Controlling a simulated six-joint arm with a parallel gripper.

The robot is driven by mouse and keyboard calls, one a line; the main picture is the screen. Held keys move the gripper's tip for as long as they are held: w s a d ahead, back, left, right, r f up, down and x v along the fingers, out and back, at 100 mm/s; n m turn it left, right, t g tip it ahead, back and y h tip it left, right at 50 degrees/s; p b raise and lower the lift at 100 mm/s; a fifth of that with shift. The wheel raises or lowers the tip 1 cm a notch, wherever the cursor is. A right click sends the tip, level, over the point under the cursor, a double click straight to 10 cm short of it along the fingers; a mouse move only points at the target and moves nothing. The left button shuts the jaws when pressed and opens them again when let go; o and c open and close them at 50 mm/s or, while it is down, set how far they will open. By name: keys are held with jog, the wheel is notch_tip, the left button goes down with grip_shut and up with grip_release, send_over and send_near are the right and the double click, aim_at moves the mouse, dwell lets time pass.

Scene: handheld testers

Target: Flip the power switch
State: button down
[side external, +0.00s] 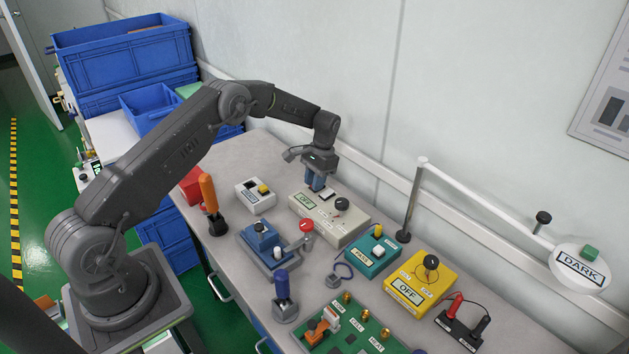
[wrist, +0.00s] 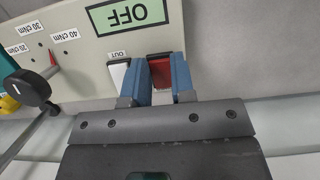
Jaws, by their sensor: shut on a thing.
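My gripper (side external: 317,184) points down at the box's far left end. In the wrist view my gripper (wrist: 160,72) has its blue fingers around a red power switch (wrist: 181,72) at the box's edge, shut on it. The fingers hide part of the switch, so its tilt is hard to tell. A white rocker (wrist: 118,77) marked OUT lies close beside the left finger. The display (wrist: 128,14) reads OFF here too.
A small white box (side external: 255,199) stands left of the tester. A blue device (side external: 268,245), a teal box (side external: 371,258) and a yellow box (side external: 420,284) stand nearby. A post with a white arm (side external: 412,200) rises behind. The wall is close behind my gripper.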

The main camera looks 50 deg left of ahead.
jog(key=c, duration=1.2)
grip_release()
jog(key=shift+c, duration=0.2)
jog(key=v, duration=1.4)
jog(key=s+d+r+t, duration=0.2)
jog(key=s+d+r, duration=0.35)
jog(key=r, duration=0.35)
jog(key=s+d+r+t, duration=0.2)
jog(key=s+d+r, duration=0.2)
jog(key=s+r, duration=0.45)
jog(key=s+d+t, duration=0.2)
jog(key=s+d, duration=0.1)
jog(key=s, duration=0.8)
jog(key=s+d+f+t, duration=0.1)
jog(key=s+d+t, duration=0.1)
jog(key=s, duration=0.9)
jog(key=shift+s+d+f+t, duration=0.25)
jog(key=shift+d+f+t, duration=0.05)
jog(key=shift+d, duration=0.55)
